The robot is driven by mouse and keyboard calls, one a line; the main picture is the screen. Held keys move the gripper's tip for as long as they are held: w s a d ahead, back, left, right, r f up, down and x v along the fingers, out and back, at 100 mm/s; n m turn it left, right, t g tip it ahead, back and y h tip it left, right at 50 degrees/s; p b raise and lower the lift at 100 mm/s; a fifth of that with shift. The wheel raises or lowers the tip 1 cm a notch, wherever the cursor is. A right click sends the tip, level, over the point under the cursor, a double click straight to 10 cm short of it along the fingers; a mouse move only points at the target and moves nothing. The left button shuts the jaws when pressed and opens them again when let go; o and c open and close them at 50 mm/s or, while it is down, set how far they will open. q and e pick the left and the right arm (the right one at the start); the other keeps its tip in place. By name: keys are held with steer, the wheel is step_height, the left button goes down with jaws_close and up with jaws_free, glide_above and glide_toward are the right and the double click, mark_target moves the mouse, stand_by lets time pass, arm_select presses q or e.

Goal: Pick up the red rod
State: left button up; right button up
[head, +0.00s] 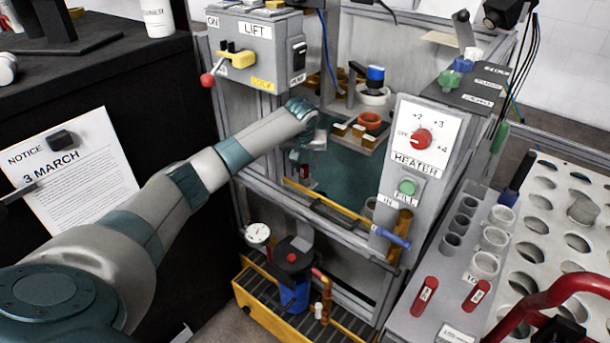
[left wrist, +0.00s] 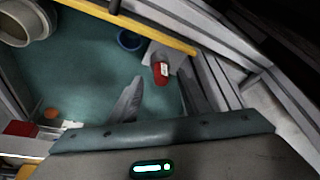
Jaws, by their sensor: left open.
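A red rod with a pale label shows in the left wrist view (left wrist: 161,71), standing at a grey block in the teal-floored tank. In the head view a small bit of red (head: 305,171) shows just below my left gripper (head: 308,162), which partly hides it. My left gripper reaches down into the tank and is open. In the left wrist view its two fingers (left wrist: 160,88) are apart, with the rod between and just beyond the tips. I cannot tell the remaining distance. Two more red labelled cylinders (head: 425,295) lie on the grey rack at right. My right gripper is not in view.
A yellow bar (head: 335,209) crosses the tank's front edge, close to my gripper. The lift box (head: 255,50) stands above left, and the heater panel (head: 415,140) at right. A grey rack and perforated white tray (head: 550,230) stand further right.

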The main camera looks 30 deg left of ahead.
mark_target(305, 167)
arm_select(q)
steer(key=shift+w+a, duration=0.2)
steer(key=shift+w, duration=0.1)
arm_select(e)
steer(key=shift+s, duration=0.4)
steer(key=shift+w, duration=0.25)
arm_select(q)
steer(key=shift+w, duration=0.1)
steer(key=shift+w+a, duration=0.1)
steer(key=shift+w, duration=0.05)
steer(key=x, duration=0.4)
steer(key=shift+f, duration=0.15)
steer(key=shift+w+a+f+b, duration=0.15)
steer(key=shift+w+f+b, duration=0.05)
steer(key=shift+f+b, duration=0.1)
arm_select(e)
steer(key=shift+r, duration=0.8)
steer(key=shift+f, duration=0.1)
